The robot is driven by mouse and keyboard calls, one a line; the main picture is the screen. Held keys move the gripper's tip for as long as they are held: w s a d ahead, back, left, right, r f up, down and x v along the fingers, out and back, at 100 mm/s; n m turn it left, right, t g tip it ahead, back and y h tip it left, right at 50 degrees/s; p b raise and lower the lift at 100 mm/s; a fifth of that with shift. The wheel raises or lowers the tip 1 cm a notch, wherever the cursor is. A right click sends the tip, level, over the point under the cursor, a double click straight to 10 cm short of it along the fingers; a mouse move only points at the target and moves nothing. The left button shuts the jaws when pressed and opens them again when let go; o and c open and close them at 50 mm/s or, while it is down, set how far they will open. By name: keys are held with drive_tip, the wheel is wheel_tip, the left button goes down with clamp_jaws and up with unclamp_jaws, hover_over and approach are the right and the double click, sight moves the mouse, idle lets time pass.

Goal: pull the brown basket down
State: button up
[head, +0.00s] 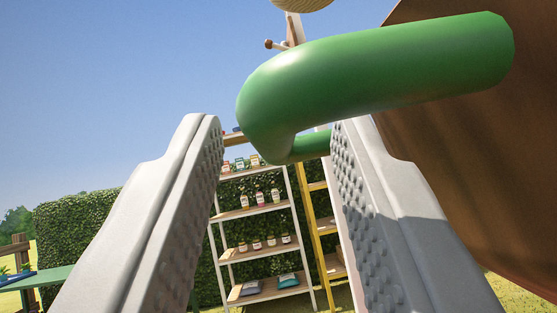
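A large brown surface (470,150), which looks like the basket, fills the right side of the view. It runs out of frame, so its full shape is hidden. A thick green tube handle (390,72) comes from the right in front of it and bends down at its left end. My gripper (278,122) points up at the handle with its two light grey, bumpy fingers wide apart. The handle's bent end shows between the fingertips, with a visible gap to the left finger. I cannot tell whether the right fingertip touches the handle.
Behind stands a white-framed shelf (262,209) with several jars and bags. A yellow ladder-like stand (318,222) is beside it. A hedge (75,232) runs behind, and a green table (38,280) is at lower left. Open sky fills the upper left.

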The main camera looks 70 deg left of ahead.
drive_tip(key=v, duration=1.3)
drive_tip(key=shift+d, duration=0.1)
drive_tip(key=s+d+r+m+t+h, duration=0.25)
drive_tip(key=d+r+h, duration=0.25)
drive_tip(key=d+h, duration=0.35)
drive_tip(key=s+d+r+m+t+h, duration=0.2)
drive_tip(key=d+r+m+t+h, duration=0.15)
drive_tip(key=d+r+h, duration=0.5)
drive_tip(key=s+d+f+m+g+h, duration=0.1)
drive_tip(key=s+d+f+h, duration=0.1)
drive_tip(key=s+d, duration=0.4)
drive_tip(key=s+d+f+g+h, duration=0.2)
drive_tip(key=s+d, duration=0.4)
drive_tip(key=s, duration=0.3)
drive_tip(key=shift+s+d+m+g+h, duration=0.2)
drive_tip(key=shift+s+m+g+h, duration=0.15)
drive_tip(key=shift+h, duration=0.25)
drive_tip(key=shift+f, duration=0.15)
